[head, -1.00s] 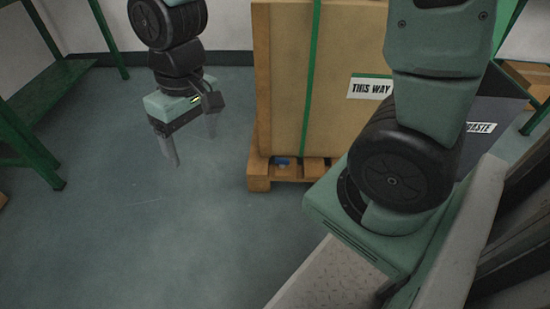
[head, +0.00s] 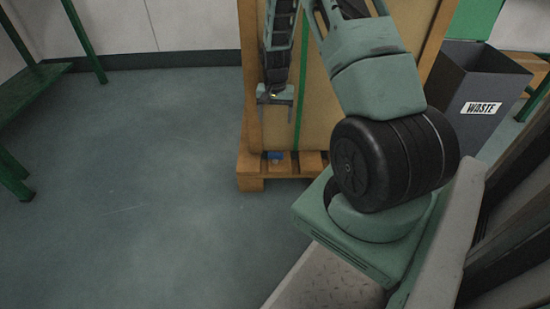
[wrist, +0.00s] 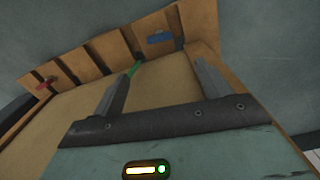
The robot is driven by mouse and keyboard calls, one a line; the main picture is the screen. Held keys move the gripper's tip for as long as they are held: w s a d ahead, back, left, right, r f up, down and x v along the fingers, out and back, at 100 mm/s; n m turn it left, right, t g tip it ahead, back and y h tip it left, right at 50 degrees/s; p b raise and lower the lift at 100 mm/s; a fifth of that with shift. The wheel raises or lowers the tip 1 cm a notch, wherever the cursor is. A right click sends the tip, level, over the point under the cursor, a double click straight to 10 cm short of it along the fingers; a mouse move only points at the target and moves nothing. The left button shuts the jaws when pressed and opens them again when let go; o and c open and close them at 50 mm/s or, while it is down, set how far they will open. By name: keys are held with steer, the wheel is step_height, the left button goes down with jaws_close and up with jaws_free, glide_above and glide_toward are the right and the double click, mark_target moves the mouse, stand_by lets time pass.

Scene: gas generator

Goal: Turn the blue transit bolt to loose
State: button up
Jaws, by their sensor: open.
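The blue transit bolt (head: 276,156) is a small blue piece low on the wooden pallet at the foot of the crate. In the wrist view the blue bolt (wrist: 159,38) shows as a short bar on the pallet edge, beyond my fingertips and between their lines. My gripper (head: 275,107) is open and empty in front of the crate face, above the bolt and apart from it. In the wrist view my gripper's two fingers (wrist: 165,75) are spread wide with nothing between them. The bolt's exact setting is too small to read.
A red piece (wrist: 45,83) sits on the same pallet edge. The tall crate (head: 330,120) with a green strap stands on the pallet (head: 250,172). A grey waste bin (head: 475,90) is at right, a green bench (head: 40,75) at left. Floor left of the pallet is clear.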

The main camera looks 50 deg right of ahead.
mark_target(275, 153)
step_height(275, 153, down, 17)
steer(key=b, duration=0.9)
steer(key=shift+d+f, duration=0.1)
steer(key=shift+f, duration=0.05)
steer(key=shift+c, duration=0.3)
